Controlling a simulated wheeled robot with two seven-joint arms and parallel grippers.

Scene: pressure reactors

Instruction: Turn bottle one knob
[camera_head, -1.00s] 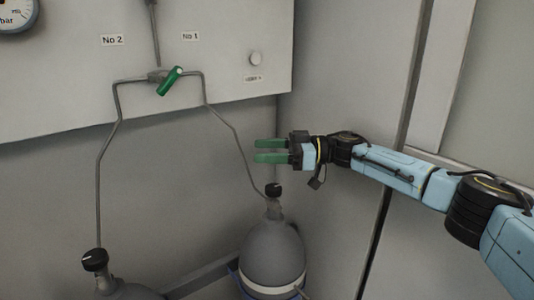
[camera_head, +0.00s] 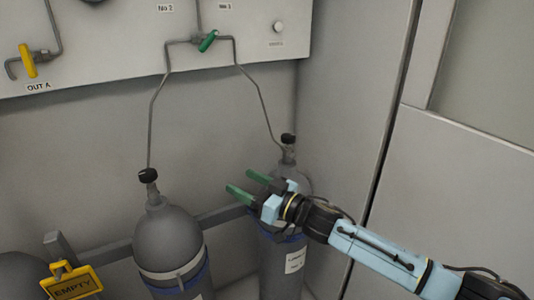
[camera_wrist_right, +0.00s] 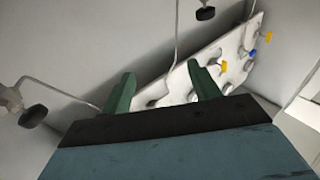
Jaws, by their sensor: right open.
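The right grey gas bottle (camera_head: 293,180), below the right-hand pipe, has a black knob (camera_head: 288,139) on its valve. The left grey bottle (camera_head: 165,240) has its own black knob (camera_head: 148,175). My right gripper (camera_head: 242,184) is open and empty, with green fingers pointing left. In the head view it is below and left of the right bottle's knob and covers part of that bottle. In the right wrist view the open fingers (camera_wrist_right: 161,70) touch nothing visible. Two dark knobs show there, one at the left (camera_wrist_right: 32,115) and one at the top (camera_wrist_right: 205,13). My left gripper is out of view.
A white panel (camera_head: 120,50) carries pipes, a green lever (camera_head: 208,41) and a yellow lever (camera_head: 27,61). A rail (camera_head: 215,215) runs behind the bottles. A yellow EMPTY sign (camera_head: 72,284) hangs at lower left. A wall (camera_head: 350,110) stands to the right.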

